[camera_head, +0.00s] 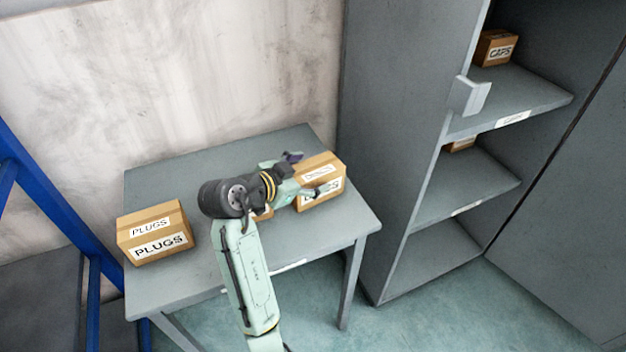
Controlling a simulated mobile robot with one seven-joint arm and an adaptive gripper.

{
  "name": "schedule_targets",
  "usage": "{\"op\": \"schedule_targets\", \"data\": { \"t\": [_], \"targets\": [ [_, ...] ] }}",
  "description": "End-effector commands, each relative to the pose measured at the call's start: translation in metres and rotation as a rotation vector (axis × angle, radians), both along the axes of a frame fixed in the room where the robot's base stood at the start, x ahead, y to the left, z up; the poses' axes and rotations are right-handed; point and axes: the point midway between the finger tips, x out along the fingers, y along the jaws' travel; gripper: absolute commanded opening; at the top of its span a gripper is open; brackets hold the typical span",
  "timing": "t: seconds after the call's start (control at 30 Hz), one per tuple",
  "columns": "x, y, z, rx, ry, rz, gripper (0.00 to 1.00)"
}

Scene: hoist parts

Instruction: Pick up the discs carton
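The discs carton (327,173) is a brown box at the right end of the grey table (165,292). Its labels are partly covered by my gripper, but the front one looks like DISCS. My gripper (304,174) is at the carton's left part, with its fingers spread apart, one toward the back and one across the front label. I cannot tell whether the fingers touch the carton. The carton appears to rest on the table.
A PLUGS carton (152,232) stands at the table's left end. Part of another brown carton (263,214) shows behind my arm. A grey cabinet (405,130) stands close on the right, with a CAPS carton (495,48) on its upper shelf. A blue frame (50,205) is at left.

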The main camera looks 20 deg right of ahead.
Motion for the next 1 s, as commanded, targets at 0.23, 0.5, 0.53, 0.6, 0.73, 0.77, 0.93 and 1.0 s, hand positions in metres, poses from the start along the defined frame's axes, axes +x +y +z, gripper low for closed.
{"op": "schedule_targets", "data": {
  "t": [0.23, 0.5, 0.53, 0.6, 0.73, 0.77, 0.93, 1.0],
  "targets": [
    [-0.0002, -0.0003, -0.0005, 0.001, 0.001, -0.001, 0.50],
    [-0.0001, -0.0001, -0.0008, 0.001, 0.001, -0.001, 0.32],
    [-0.0001, -0.0001, -0.0008, 0.001, 0.001, -0.001, 0.30],
    [-0.0001, -0.0001, -0.0009, 0.001, 0.001, -0.001, 0.26],
    [0.0001, -0.0001, 0.0002, 0.000, -0.001, 0.000, 0.19],
    [0.0001, -0.0001, 0.0002, 0.000, -0.001, 0.000, 0.19],
    [0.0002, -0.0002, 0.0003, 0.000, -0.001, 0.000, 0.19],
    [0.0005, -0.0008, 0.0015, 0.000, -0.001, 0.000, 0.19]
  ]
}}
